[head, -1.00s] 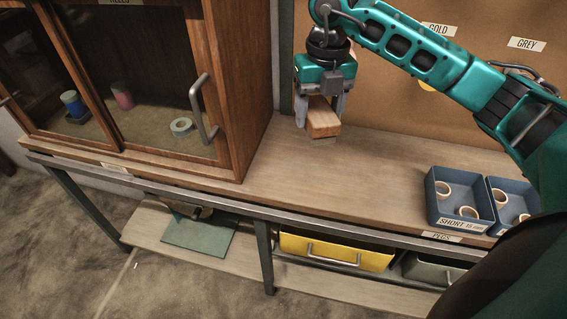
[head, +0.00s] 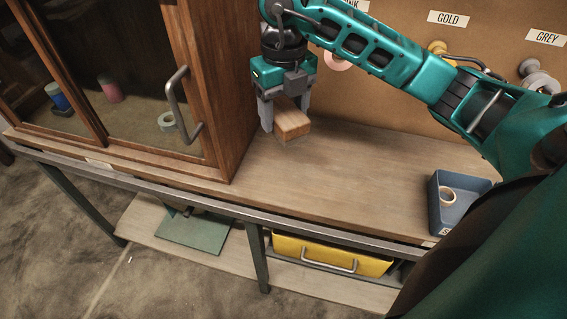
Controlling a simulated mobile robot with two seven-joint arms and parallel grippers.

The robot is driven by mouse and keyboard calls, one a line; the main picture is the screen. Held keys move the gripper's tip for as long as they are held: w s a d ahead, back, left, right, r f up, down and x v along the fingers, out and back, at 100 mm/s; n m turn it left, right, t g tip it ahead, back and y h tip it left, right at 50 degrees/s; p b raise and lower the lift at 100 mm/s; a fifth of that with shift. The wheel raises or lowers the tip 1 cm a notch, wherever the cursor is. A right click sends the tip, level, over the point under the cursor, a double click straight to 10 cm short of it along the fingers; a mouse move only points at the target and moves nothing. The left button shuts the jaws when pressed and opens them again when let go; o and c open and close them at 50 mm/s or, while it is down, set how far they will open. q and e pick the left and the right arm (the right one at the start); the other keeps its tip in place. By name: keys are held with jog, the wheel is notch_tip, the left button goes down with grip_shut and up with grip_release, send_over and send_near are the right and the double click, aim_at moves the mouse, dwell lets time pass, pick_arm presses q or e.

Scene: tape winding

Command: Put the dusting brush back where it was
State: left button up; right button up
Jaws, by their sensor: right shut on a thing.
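My right gripper (head: 284,112) comes in from the upper right and points down over the bench top. It is shut on the dusting brush (head: 292,125), which shows as a light wooden block between the fingers. The brush is near the right side of the cabinet, close above the bench; whether its underside touches the wood I cannot tell. The fingers hide part of it. My left gripper is not in view.
The wooden cabinet (head: 209,80) with its glass door stands left of the gripper. The bench top (head: 340,180) is clear between it and the blue bin (head: 437,208) with tape rings. A yellow drawer (head: 310,256) and a green panel (head: 195,230) are below.

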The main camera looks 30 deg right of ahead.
notch_tip(320, 180, down, 13)
jog(key=shift+f+b, duration=0.15)
jog(key=shift+b, duration=0.25)
jog(key=shift+f, duration=0.15)
jog(key=o, duration=0.9)
jog(key=shift+r, duration=0.4)
notch_tip(320, 180, up, 12)
jog(key=shift+f+p, duration=0.2)
jog(key=shift+p, duration=0.1)
